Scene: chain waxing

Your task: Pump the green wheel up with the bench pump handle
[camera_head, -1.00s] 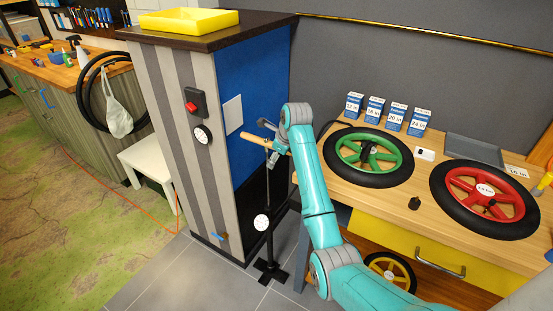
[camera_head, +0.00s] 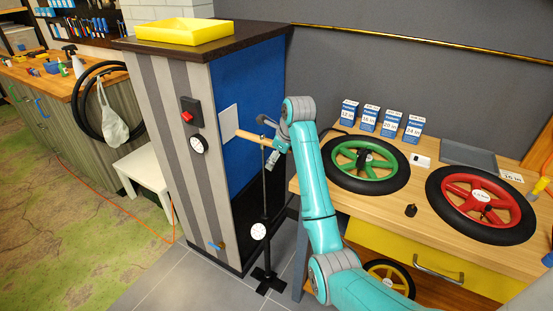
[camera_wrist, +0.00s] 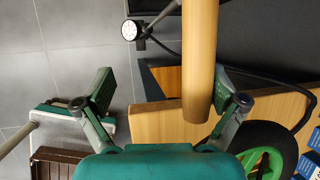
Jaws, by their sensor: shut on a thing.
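The bench pump (camera_head: 265,205) stands on the floor beside the cabinet, a thin dark upright with a white gauge (camera_head: 258,231) and a cross-shaped foot. Its wooden bar handle (camera_head: 250,136) is at the top; in the wrist view the handle (camera_wrist: 200,55) runs down between the fingers, nearer the right one. My gripper (camera_head: 273,150) is shut on the handle; the wrist view shows my gripper (camera_wrist: 165,85) with its fingers on either side of it. The green wheel (camera_head: 364,160) lies flat on the workbench; part of it (camera_wrist: 268,158) shows in the wrist view's lower right corner.
The red wheel (camera_head: 481,204) lies on the workbench (camera_head: 365,200) to the right. Several blue and white boxes (camera_head: 390,122) stand behind the green wheel. The striped cabinet (camera_head: 178,140) with a yellow tray (camera_head: 186,31) is close left of the pump. A white stool (camera_head: 148,172) stands farther left.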

